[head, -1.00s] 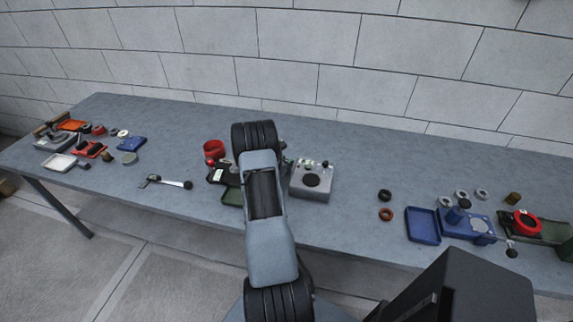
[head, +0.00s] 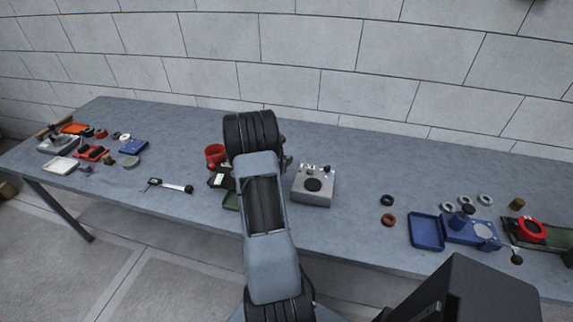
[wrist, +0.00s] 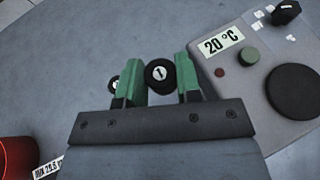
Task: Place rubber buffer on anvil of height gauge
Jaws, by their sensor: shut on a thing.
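In the wrist view my gripper (wrist: 159,84) has two green-padded fingers closed around a black round rubber buffer (wrist: 160,73) marked "1" on its top. A second black round piece (wrist: 115,82) with a pale mark shows partly beside the left finger, outside the grip. I cannot tell for certain which device is the height gauge. A dark device with a pale display (head: 219,181) stands just left of my arm and is partly hidden.
A grey box (head: 314,186) marked "20 °C" in the wrist view, with a black disc and knobs, stands right of my arm. A red round container (head: 215,153) stands to the left. A caliper-like tool (head: 168,186) lies farther left. Blue trays (head: 427,231) and rings occupy the right.

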